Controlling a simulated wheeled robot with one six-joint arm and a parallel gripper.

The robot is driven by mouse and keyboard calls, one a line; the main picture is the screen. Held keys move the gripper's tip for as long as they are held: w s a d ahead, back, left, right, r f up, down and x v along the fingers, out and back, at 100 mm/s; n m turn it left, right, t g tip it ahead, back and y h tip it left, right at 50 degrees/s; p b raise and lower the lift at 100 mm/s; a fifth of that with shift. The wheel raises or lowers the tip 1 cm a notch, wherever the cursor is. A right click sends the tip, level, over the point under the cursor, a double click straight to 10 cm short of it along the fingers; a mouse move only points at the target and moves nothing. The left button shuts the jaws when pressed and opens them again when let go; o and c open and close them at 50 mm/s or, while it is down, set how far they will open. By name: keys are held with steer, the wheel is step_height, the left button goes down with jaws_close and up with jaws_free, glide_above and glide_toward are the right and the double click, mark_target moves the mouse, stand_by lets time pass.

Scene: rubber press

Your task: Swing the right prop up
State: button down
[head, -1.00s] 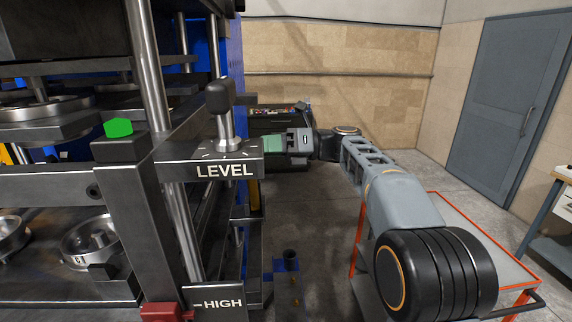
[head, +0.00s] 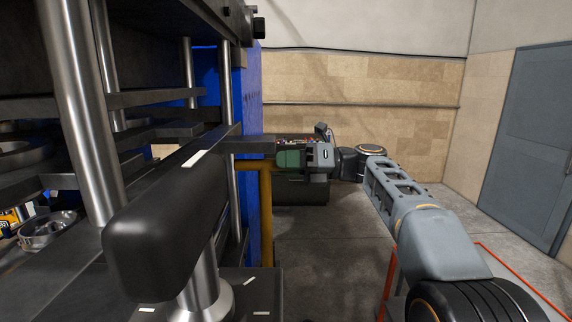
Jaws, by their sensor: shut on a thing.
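The ochre bar, which I take to be the right prop (head: 265,205), stands upright at the press's right side, with a short level part at its top. My gripper (head: 258,146), with its green and grey body, is in the middle of the head view and points left toward the press. Its dark jaws are shut at the top of the ochre bar. The exact grip is hard to make out among the dark parts there. The bar's lower end is hidden behind the press frame.
The floor (head: 330,245) between is open.

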steer(key=shift+w+f, duration=0.1)
steer(key=shift+f, duration=0.15)
steer(key=c, duration=0.9)
jaws_free()
steer(key=shift+w+a, duration=0.1)
steer(key=shift+r, duration=0.1)
steer(key=shift+r, duration=0.1)
